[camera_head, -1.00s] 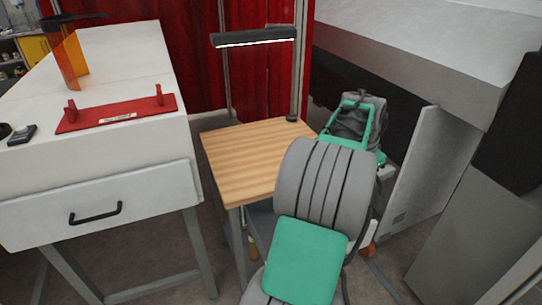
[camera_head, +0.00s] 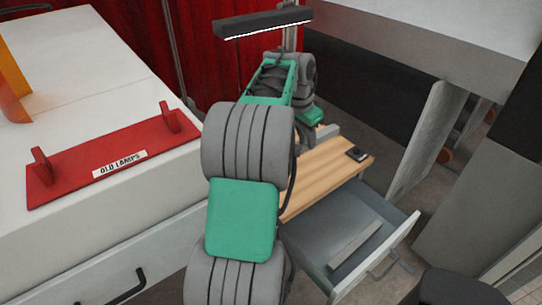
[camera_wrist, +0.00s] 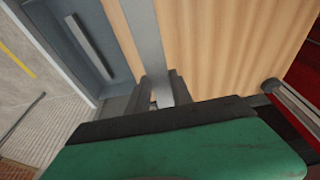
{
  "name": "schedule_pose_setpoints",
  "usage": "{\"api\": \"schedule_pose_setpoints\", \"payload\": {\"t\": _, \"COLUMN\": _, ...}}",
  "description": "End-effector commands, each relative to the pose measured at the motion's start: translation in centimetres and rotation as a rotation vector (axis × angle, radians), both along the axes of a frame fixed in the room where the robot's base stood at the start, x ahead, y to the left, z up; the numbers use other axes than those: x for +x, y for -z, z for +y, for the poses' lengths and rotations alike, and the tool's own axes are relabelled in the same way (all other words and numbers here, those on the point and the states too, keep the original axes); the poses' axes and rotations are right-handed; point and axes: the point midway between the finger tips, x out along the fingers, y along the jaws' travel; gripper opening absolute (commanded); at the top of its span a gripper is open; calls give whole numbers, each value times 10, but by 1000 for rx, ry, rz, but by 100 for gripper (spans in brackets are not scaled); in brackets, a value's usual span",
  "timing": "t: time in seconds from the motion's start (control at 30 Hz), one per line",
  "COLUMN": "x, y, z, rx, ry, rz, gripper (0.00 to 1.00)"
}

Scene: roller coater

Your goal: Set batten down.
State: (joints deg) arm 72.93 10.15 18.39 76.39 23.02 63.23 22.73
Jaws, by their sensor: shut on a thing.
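The batten (camera_wrist: 147,40) is a long, flat grey bar in the wrist view. My gripper (camera_wrist: 163,92) is shut on its near end, and its far end runs out of the top of the picture. The batten lies across the view of the wooden tabletop (camera_wrist: 225,45); I cannot tell whether it touches the wood. In the head view my arm hides the gripper and most of what it holds. A pale bar end (camera_head: 327,132) shows beside my arm above the wooden top (camera_head: 330,165).
An open grey drawer (camera_head: 312,232) under the wooden top holds another pale bar (camera_head: 355,245). A red rack marked OLD LAMPS (camera_head: 75,170) with two upright pegs stands on the white cabinet (camera_head: 100,75). A lit black lamp (camera_head: 262,22) hangs above. A small dark object (camera_head: 357,154) sits on the tabletop's corner.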

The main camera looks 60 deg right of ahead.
Motion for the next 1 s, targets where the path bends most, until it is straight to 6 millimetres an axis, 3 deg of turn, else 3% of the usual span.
{"api": "schedule_pose_setpoints", "payload": {"t": 0.17, "x": 14, "y": 5, "z": -4, "rx": 1, "ry": 0, "rz": 2, "gripper": 0}}
{"api": "schedule_pose_setpoints", "payload": {"t": 0.43, "x": 93, "y": 37, "z": -17, "rx": 4, "ry": -9, "rz": 3, "gripper": 0}}
{"api": "schedule_pose_setpoints", "payload": {"t": 0.6, "x": 122, "y": 75, "z": -23, "rx": 3, "ry": -7, "rz": 3, "gripper": 0}}
{"api": "schedule_pose_setpoints", "payload": {"t": 0.83, "x": 141, "y": 100, "z": -27, "rx": 2, "ry": -7, "rz": 2, "gripper": 0}}
{"api": "schedule_pose_setpoints", "payload": {"t": 1.0, "x": 140, "y": 126, "z": -27, "rx": 2, "ry": -3, "rz": 2, "gripper": 0}}
